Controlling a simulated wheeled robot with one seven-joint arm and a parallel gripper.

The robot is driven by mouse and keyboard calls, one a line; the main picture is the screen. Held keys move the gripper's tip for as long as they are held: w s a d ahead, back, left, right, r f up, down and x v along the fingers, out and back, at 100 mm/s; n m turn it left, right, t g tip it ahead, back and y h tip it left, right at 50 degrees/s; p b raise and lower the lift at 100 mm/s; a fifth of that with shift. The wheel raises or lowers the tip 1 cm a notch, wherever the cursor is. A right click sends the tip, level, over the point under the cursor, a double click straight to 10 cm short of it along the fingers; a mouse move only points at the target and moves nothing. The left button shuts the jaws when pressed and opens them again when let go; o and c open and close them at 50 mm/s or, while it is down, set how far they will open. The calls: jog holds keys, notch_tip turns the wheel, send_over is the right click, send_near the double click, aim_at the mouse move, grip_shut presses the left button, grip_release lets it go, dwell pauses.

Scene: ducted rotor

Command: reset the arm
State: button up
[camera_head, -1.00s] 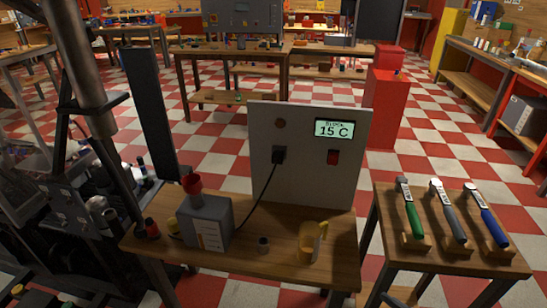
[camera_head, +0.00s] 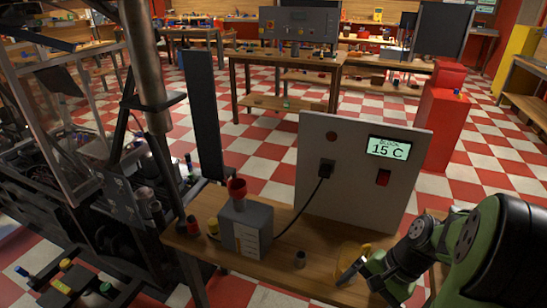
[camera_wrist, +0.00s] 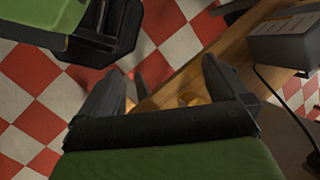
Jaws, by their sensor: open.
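My green arm reaches in from the lower right of the head view. In the wrist view, the two dark fingers of my gripper (camera_wrist: 160,84) stand wide apart.
A cord joins the box to the upright panel (camera_head: 340,205) reading 15 C. A red cabinet (camera_head: 437,125) stands behind.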

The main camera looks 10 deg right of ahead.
jog(key=s+a+r+n+t+h, duration=0.45)
jog(key=s+a+r+n, duration=0.25)
jog(key=a+r+n, duration=0.5)
notch_tip(320, 180, up, 14)
jog(key=p, duration=1.3)
jog(key=shift+s+d+p, duration=0.15)
jog(key=shift+s+p, duration=0.15)
jog(key=shift+s, duration=0.15)
